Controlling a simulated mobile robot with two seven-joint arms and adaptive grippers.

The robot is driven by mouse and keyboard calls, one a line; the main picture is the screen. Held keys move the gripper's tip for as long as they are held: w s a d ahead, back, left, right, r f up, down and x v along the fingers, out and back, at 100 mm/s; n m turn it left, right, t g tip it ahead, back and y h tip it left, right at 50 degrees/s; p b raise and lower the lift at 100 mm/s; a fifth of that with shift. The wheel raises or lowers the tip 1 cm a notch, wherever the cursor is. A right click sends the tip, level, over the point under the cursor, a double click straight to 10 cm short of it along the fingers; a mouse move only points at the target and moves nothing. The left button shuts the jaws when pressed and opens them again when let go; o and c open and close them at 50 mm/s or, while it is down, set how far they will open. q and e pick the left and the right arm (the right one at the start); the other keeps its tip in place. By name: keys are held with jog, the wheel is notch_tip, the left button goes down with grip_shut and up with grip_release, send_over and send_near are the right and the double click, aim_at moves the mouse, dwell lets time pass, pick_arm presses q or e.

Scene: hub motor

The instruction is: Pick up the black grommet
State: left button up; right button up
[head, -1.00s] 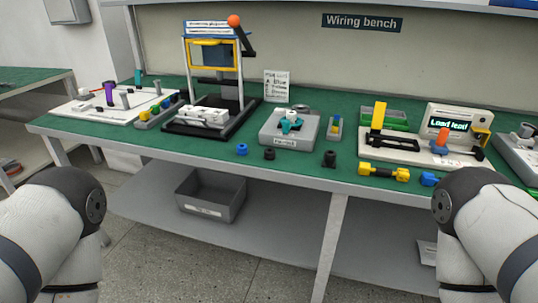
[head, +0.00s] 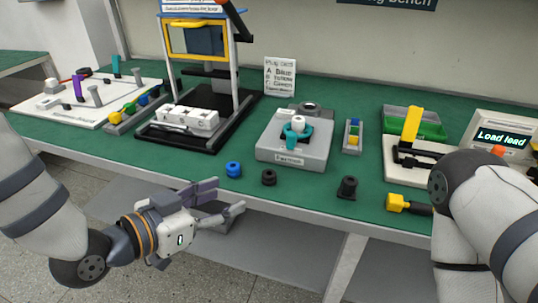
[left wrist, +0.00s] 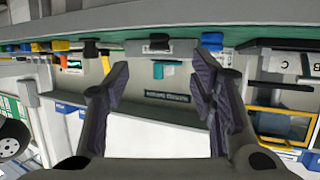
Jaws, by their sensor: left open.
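The black grommet (head: 269,177) is a short, dark ring-like piece near the front edge of the green bench, right of a similar blue piece (head: 233,169). It also shows at the top of the left wrist view (left wrist: 158,42), roughly centred between the fingers. My left gripper (head: 230,198) is open and empty, in front of the bench edge, left of and lower in the picture than the grommet. The gripper also shows in the left wrist view (left wrist: 160,78), with its fingers apart. My right arm shows at the right, but its gripper is out of view.
A taller black flanged part (head: 347,187) stands farther right on the bench edge. A grey fixture (head: 292,152) with a teal part is behind the grommet. A black-based press (head: 180,136) is at the left. A yellow-ended part (head: 397,203) lies near my right arm.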

aim_at(268, 173)
pick_arm(q)
jog(key=x, duration=0.4)
jog(key=r+b+x, duration=0.1)
jog(key=x, duration=0.7)
jog(key=shift+w+d+r, duration=0.1)
jog(key=shift+d+r, duration=0.05)
jog(key=shift+r, duration=0.15)
pick_arm(e)
jog(key=shift+s+f+g, duration=0.4)
jog(key=shift+s+f, duration=0.45)
jog(key=shift+s, duration=0.25)
pick_arm(q)
jog(key=c, duration=0.9)
